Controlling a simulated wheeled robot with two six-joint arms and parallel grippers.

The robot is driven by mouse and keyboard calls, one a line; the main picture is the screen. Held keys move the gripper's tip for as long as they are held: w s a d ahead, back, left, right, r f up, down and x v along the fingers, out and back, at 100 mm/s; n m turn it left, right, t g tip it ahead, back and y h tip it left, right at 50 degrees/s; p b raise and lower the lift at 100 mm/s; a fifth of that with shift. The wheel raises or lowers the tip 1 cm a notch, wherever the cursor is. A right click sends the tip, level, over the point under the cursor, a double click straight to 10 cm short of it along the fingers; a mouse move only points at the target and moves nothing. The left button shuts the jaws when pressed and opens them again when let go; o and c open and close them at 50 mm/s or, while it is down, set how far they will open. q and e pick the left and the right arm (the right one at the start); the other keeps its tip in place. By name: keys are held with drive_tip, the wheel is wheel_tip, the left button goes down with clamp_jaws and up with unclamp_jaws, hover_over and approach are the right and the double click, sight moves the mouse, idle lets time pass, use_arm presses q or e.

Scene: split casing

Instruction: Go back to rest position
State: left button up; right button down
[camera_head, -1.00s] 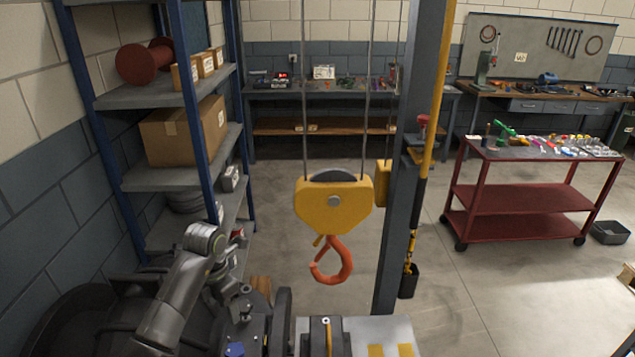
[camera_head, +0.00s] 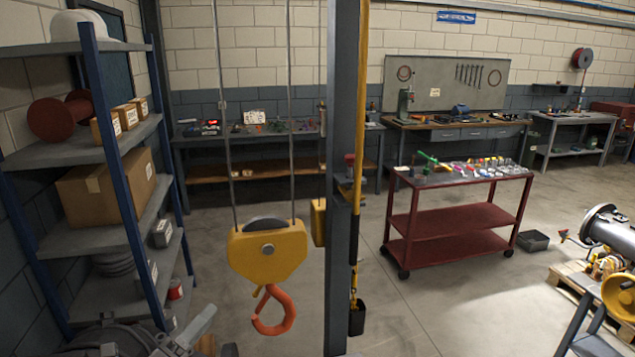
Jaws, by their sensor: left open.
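My left arm shows only in part at the bottom left, with the left gripper (camera_head: 195,342) at the lower picture edge. It is open, and I see nothing held in it. The picture edge cuts off most of the arm. My right gripper is out of view. A yellow hoist block (camera_head: 267,252) hangs on cables right of my left gripper, with an orange hook (camera_head: 272,312) under it. The hook hangs free and empty.
A grey post (camera_head: 343,200) stands right of the hoist. A blue-framed shelf (camera_head: 97,150) with boxes is at the left. A red cart (camera_head: 455,218) with small parts stands right of centre. Yellow machinery (camera_head: 618,295) sits at the right edge. The floor between is clear.

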use_arm(q)
drive_tip(key=s+a+n+t+y, duration=0.3)
drive_tip(key=s+a+n+y, duration=0.2)
drive_tip(key=a+n+y, duration=0.95)
drive_tip(key=s+a+f+n+g+y, duration=0.2)
drive_tip(key=s+f+n+g+y, duration=0.35)
drive_tip(key=n, duration=0.55)
drive_tip(key=s+d+f+n+g+h, duration=0.35)
drive_tip(key=s+f+g, duration=0.25)
drive_tip(key=s+f, duration=0.3)
drive_tip(key=s+d+f+n+g+h, duration=0.2)
drive_tip(key=s+d+f+g+h, duration=0.35)
drive_tip(key=s, duration=0.55)
drive_tip(key=a+f+g+y+b, duration=0.15)
drive_tip(key=f+b, duration=0.25)
drive_tip(key=f, duration=1.3)
drive_tip(key=a+f+b, duration=0.2)
drive_tip(key=f+b, duration=0.2)
drive_tip(key=f, duration=1.2)
drive_tip(key=s+f+b, duration=0.3)
drive_tip(key=s+f, duration=0.4)
drive_tip(key=f, duration=0.4)
drive_tip(key=s+d+f+g+b, duration=0.1)
drive_tip(key=s+f+b, duration=0.2)
drive_tip(key=s+f, duration=0.5)
wheel_tip(320, 180, down, 3)
drive_tip(key=shift+d+r+h, duration=0.1)
drive_tip(key=shift+d+h, duration=0.05)
drive_tip(key=shift+h, duration=0.2)
